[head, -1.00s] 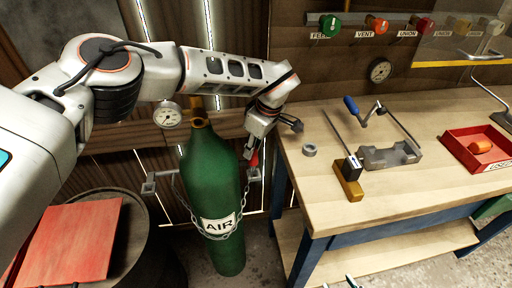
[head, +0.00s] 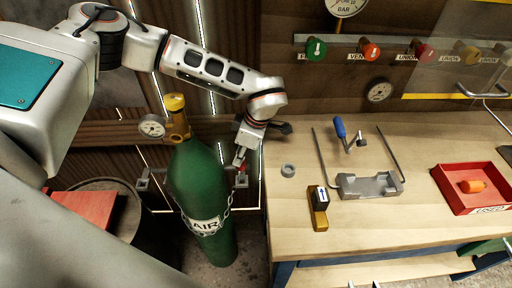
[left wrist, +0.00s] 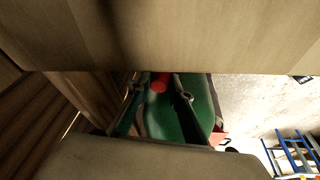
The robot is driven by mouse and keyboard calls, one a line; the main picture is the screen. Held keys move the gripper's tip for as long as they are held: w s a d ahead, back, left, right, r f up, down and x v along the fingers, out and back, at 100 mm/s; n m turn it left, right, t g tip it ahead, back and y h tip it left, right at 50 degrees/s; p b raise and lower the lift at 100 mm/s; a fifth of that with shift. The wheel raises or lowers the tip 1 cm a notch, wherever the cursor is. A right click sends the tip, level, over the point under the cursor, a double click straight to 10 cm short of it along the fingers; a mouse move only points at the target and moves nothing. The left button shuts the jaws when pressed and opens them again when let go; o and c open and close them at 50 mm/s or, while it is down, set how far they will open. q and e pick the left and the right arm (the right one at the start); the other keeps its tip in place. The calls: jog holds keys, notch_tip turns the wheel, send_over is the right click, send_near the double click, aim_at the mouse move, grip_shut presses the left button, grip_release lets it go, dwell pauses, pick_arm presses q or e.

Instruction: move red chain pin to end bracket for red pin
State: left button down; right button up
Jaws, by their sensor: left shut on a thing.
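The green air cylinder (head: 200,182) stands upright left of the bench with a chain (head: 228,208) across its front. My left gripper (head: 240,164) is just right of the cylinder, pointing down and shut on the red chain pin (head: 242,180). The red pin also shows between the fingertips in the left wrist view (left wrist: 158,84). The pin is beside the grey right-hand end bracket (head: 244,182), largely covered by gripper and pin; I cannot tell whether they touch. A grey left-hand bracket (head: 143,182) is across the cylinder. My right gripper's separated fingertips (head: 363,285) show at the bottom edge.
The wooden bench (head: 350,225) holds a grey ring (head: 288,170), a yellow-black block (head: 318,208), a grey fixture (head: 370,185) and a red tray (head: 470,188) with an orange part. A barrel with a red board (head: 85,207) stands left of the cylinder.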

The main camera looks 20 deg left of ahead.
pick_arm(q)
jog(key=shift+s+a+f+b, duration=0.1)
jog(key=shift+s+f+b, duration=0.05)
jog(key=shift+f+b, duration=0.9)
jog(key=shift+f, duration=0.5)
pick_arm(e)
jog(key=shift+w+d+f, duration=0.2)
jog(key=shift+w+d, duration=0.1)
jog(key=shift+w, duration=0.2)
jog(key=shift+s+f, duration=0.15)
pick_arm(q)
jog(key=shift+f+p, duration=0.15)
jog(key=shift+p, duration=0.3)
pick_arm(e)
jog(key=shift+s, duration=0.1)
pick_arm(q)
jog(key=shift+f, duration=0.15)
pick_arm(e)
jog(key=shift+a+r, duration=0.1)
jog(key=shift+r, duration=0.1)
pick_arm(q)
jog(key=shift+f, duration=0.35)
